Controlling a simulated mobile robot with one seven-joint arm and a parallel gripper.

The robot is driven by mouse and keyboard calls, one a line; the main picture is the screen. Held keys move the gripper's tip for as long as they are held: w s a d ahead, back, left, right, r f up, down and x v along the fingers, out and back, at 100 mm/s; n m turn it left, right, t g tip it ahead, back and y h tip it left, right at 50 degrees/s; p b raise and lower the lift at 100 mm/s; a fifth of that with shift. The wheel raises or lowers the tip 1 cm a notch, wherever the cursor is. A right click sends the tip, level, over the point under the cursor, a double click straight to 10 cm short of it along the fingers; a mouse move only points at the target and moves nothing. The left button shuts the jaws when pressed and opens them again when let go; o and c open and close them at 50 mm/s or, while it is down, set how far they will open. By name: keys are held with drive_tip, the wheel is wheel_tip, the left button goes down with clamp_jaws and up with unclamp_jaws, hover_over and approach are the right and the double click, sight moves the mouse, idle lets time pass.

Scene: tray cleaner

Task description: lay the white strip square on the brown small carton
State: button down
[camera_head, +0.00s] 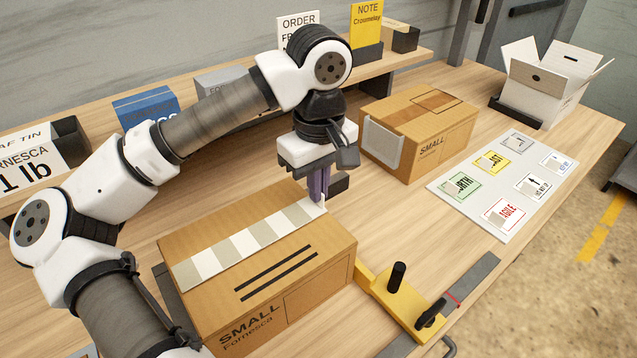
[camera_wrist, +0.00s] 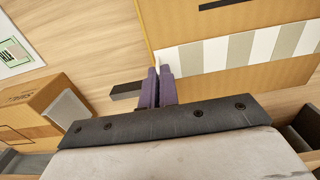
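The brown small carton (camera_head: 300,300) stands at the front of the bench, its top facing up with two black bars and "SMALL" on the side. The white strip (camera_head: 240,243), banded white and grey-beige, lies across its top, roughly parallel to the black bars. It also shows in the wrist view (camera_wrist: 240,50) on the carton top (camera_wrist: 270,82). My gripper (camera_head: 318,190) is at the strip's right end, just past the carton's edge. Its purple fingers (camera_wrist: 158,85) are close together with the strip's white end between them. Whether the strip touches the top everywhere I cannot tell.
A yellow clamp (camera_head: 400,295) with a black knob stands at the carton's right. Another small carton (camera_head: 440,140) stands behind, beside a label sheet (camera_head: 490,220). An open white box (camera_head: 545,90) is at the back right. Bins line the rear shelf.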

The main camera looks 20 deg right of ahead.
drive_tip(key=shift+f+b, duration=0.25)
drive_tip(key=shift+b, duration=0.15)
idle(0.5)
drive_tip(key=c, duration=1.6)
unclamp_jaws()
